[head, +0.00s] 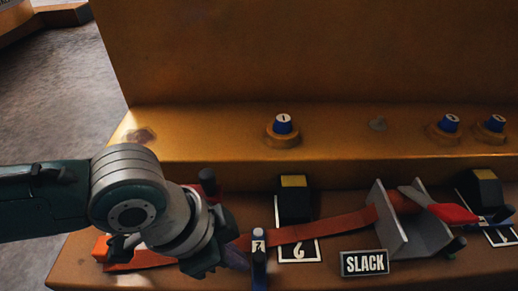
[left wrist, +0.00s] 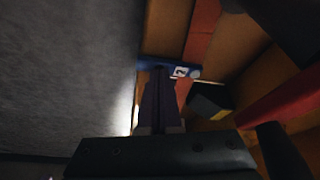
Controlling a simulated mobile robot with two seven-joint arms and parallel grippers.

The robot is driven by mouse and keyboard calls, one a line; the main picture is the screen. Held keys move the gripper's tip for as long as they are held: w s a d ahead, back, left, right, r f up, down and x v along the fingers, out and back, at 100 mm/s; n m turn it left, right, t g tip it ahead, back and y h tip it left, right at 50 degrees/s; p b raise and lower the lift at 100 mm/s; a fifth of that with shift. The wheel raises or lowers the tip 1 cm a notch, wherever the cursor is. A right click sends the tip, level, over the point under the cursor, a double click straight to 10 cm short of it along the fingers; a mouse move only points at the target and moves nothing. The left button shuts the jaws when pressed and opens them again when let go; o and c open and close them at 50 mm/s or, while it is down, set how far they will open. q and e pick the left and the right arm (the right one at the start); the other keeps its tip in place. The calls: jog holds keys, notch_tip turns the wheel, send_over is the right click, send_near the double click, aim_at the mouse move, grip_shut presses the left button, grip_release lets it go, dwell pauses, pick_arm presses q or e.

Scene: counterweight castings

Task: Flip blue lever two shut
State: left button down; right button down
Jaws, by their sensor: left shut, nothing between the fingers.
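The blue lever with a white 2 tag (head: 259,270) is at the front of the brown ledge, beside the black block with a yellow top (head: 294,205) and an upside-down white 2 plate (head: 309,252). In the left wrist view the blue lever (left wrist: 153,66) lies across the picture just past my fingertips. My left gripper (head: 241,262) is shut and empty, just left of the lever. It also shows in the left wrist view (left wrist: 159,75). I cannot tell whether the fingertips touch the lever. My right gripper is not in view.
A red strap (head: 335,225) runs along the ledge behind the lever to a grey bracket (head: 388,222). A SLACK sign (head: 365,263) stands right of the lever. Blue knobs (head: 283,125) line the upper step.

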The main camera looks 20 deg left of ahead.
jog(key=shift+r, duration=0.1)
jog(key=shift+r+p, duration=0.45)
jog(key=shift+p, duration=0.1)
